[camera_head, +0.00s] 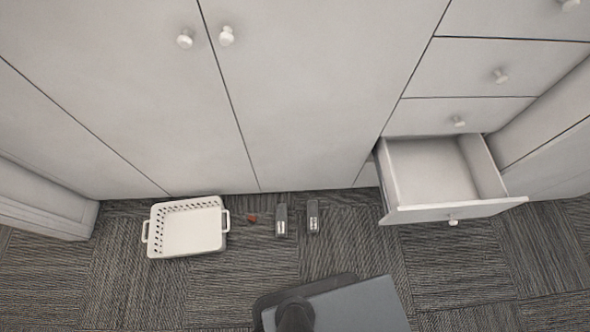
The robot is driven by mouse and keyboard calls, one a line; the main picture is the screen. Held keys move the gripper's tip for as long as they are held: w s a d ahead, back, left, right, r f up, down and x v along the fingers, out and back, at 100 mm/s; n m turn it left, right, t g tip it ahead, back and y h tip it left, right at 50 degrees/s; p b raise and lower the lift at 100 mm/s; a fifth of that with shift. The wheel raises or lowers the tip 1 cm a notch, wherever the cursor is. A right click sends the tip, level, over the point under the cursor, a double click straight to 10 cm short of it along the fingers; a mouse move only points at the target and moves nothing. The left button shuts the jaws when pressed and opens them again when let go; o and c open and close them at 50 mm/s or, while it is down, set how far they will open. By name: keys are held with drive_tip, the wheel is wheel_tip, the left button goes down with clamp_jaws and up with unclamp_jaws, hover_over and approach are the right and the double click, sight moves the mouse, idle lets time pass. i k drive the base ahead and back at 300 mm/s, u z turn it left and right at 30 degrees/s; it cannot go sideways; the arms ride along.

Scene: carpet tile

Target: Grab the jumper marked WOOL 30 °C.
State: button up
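Two small dark grey items lie on the carpet in front of the cabinet, the left one (281,221) and the right one (313,217). Each has small pale marks, too small to read. I cannot tell whether either is the jumper marked WOOL 30 °C, and no garment is clearly recognisable. My gripper does not show in this view; only a dark part of my own body shows at the bottom centre.
A white basket (189,230) with two handles stands left of the items and looks empty. A small reddish object (252,218) lies between. An open, empty-looking drawer (428,175) juts out at right. White cabinet doors (300,80) close the back. Carpet in front is clear.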

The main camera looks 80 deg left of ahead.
sight(281, 208)
drive_tip(key=z, duration=0.05)
drive_tip(key=i, duration=0.55)
drive_tip(key=z, duration=5.85)
drive_tip(key=i, duration=1.6)
drive_tip(key=z, duration=2.95)
